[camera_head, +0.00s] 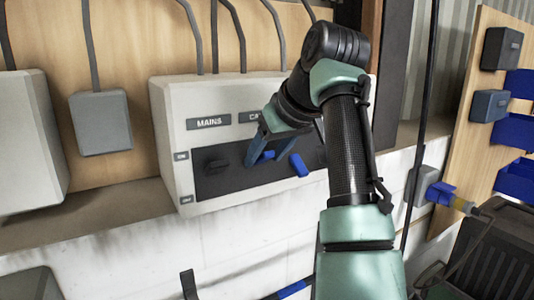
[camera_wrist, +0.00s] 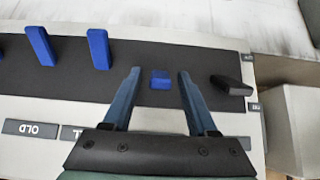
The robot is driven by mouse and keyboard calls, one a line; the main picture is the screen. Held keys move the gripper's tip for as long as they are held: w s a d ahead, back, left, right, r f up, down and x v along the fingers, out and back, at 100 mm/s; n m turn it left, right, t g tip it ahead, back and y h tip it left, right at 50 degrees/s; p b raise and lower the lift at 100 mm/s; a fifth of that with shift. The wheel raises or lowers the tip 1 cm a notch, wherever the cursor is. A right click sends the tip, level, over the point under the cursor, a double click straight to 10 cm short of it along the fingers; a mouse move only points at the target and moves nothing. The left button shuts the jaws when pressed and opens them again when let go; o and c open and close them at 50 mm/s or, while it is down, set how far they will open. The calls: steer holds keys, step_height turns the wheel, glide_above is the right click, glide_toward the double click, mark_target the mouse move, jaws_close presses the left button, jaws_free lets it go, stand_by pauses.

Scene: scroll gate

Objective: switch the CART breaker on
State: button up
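The grey breaker box (camera_head: 160,105) hangs on the wall with a black lever strip. The blue lever (camera_wrist: 160,80) in the CART position shows between my fingers in the wrist view, apart from both; it also shows in the head view (camera_head: 268,155). My gripper (camera_head: 260,156) is open around it, fingertips close to the strip, and also shows in the wrist view (camera_wrist: 158,75). The CART label (camera_head: 254,116) is partly hidden by my gripper. The lever points more toward the wrist camera than its neighbours; I cannot tell whether it is on or off.
The black MAINS lever (camera_wrist: 230,86) is close beside one finger. Another blue lever (camera_wrist: 98,48) stands beyond the other finger, with one more (camera_wrist: 40,45) farther left. A small ON mark (camera_head: 181,156) is at the strip's upper left. A grey box (camera_head: 101,123) hangs left.

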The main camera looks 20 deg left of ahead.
steer(key=b+v, duration=0.5)
steer(key=v, duration=0.8)
steer(key=w+d+f+m+t+b, duration=0.2)
steer(key=w+f+m+t+b, duration=0.2)
steer(key=w+f+t+b, duration=0.4)
steer(key=s+d+m+t+h+b, duration=0.1)
steer(key=s+d+m+t+h, duration=0.1)
steer(key=s, duration=0.6)
steer(key=s+d+m+t+h+b, duration=0.2)
steer(key=s+d+t, duration=0.3)
steer(key=s+t, duration=0.2)
steer(key=s+d+m+t+h+b, duration=0.1)
steer(key=s+d+t, duration=0.3)
steer(key=s, duration=0.5)
steer(key=shift+s+m+t+h, duration=0.4)
steer(key=shift+m+t+h, duration=0.2)
steer(key=shift+m+h, duration=0.15)
steer(key=shift+f, duration=0.1)
